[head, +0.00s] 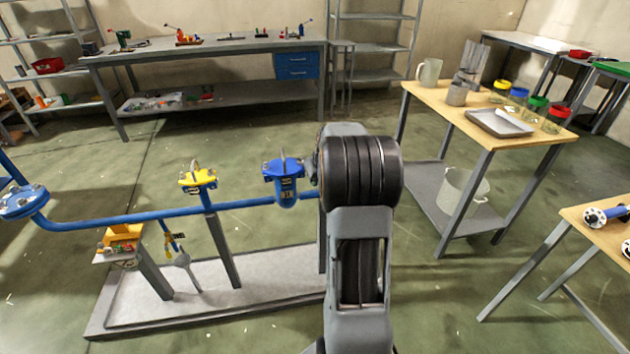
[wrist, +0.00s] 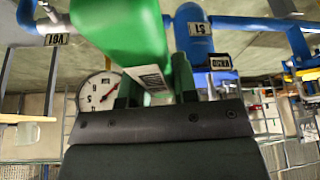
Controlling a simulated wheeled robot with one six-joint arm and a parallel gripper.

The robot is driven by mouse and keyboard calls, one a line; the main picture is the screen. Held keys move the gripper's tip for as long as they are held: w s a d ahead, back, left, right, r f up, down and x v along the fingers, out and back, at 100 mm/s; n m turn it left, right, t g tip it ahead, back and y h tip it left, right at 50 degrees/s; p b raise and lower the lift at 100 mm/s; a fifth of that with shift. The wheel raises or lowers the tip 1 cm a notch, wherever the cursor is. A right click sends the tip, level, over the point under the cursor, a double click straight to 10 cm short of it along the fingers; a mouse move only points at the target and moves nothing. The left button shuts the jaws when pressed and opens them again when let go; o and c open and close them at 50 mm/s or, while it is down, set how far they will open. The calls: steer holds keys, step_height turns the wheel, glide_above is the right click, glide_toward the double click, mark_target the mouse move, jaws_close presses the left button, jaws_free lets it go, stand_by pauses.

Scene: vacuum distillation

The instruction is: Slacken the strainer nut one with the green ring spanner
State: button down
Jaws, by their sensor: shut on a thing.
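The green ring spanner (wrist: 115,30) shows large and close in the wrist view, running up out of the top edge, with a small printed label on it. My gripper (wrist: 157,88) is shut on the spanner's green shaft. The spanner's ring end is not clear to see. Just behind it stands a blue strainer body labelled S1 (wrist: 190,32) on a blue pipe. The strainer nut cannot be made out, nor whether the spanner touches it. In the head view my arm hides the gripper and spanner; a blue flanged fitting (head: 284,169) stands just left of the arm.
A dial gauge (wrist: 97,93) is close left of the gripper. The blue pipe (head: 130,217) runs left past a yellow-topped fitting (head: 198,178) above a grey plinth (head: 215,303). A wooden-topped table (head: 450,106) with jars and a tray stands right. Floor between is clear.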

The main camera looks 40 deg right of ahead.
steer(key=d+n+b, duration=0.1)
steer(key=d+n, duration=0.1)
steer(key=shift+s+d+y, duration=0.15)
steer(key=shift+d+y, duration=0.2)
steer(key=shift+y, duration=0.05)
steer(key=shift+r, duration=0.1)
stand_by(0.4)
step_height(320, 180, up, 8)
steer(key=p, duration=0.6)
steer(key=shift+r, duration=0.2)
stand_by(0.3)
steer(key=shift+s, duration=0.1)
stand_by(1.7)
